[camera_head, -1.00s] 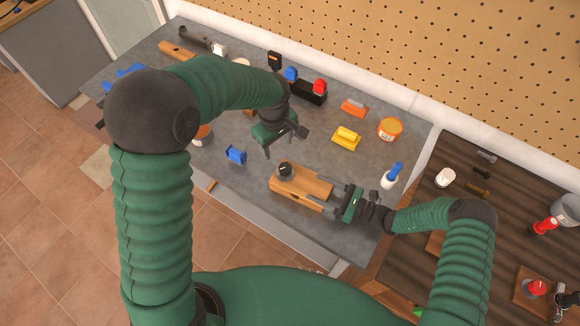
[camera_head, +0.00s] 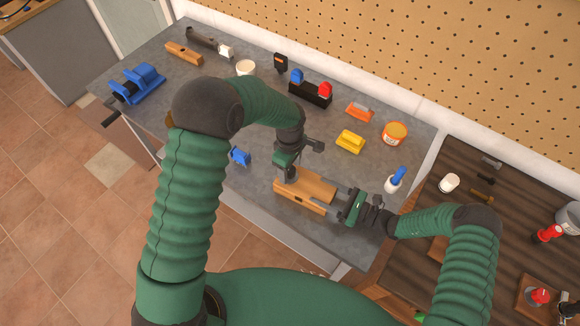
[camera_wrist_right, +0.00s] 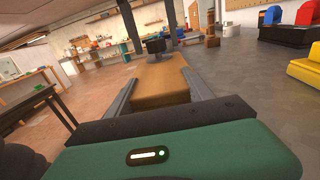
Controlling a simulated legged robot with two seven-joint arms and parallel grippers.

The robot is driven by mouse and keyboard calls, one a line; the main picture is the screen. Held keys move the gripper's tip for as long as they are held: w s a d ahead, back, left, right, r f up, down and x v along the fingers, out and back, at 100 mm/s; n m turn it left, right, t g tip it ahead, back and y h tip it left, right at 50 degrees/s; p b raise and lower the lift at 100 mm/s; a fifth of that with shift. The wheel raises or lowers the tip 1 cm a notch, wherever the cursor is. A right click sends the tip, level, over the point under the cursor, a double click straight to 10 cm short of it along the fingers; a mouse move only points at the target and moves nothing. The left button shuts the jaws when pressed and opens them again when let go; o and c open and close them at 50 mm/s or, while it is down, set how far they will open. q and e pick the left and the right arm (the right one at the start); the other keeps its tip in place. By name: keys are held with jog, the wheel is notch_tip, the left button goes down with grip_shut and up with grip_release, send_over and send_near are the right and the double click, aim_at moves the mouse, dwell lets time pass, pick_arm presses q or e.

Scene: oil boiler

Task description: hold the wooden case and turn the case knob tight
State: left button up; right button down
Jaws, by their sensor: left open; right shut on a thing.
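The wooden case (camera_head: 308,192) lies on the grey bench top near its front edge. My right gripper (camera_head: 335,198) is shut on its right end, and in the right wrist view a finger lies along each side of the case (camera_wrist_right: 160,82). The dark case knob (camera_wrist_right: 155,46) stands on the far end of the case. My left gripper (camera_head: 290,174) is open and points down over that end, hiding most of the knob in the head view. In the right wrist view its dark fingers (camera_wrist_right: 152,28) stand on either side of the knob; contact cannot be told.
A small blue part (camera_head: 239,156) lies left of the case. A yellow block (camera_head: 350,141), an orange tub (camera_head: 394,133) and a blue-capped white bottle (camera_head: 395,180) stand behind and to the right. A blue vise (camera_head: 137,84) sits at the bench's left end.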

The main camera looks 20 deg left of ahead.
pick_arm(q)
grip_shut()
dwell(0.3)
jog(key=shift+m, duration=0.3)
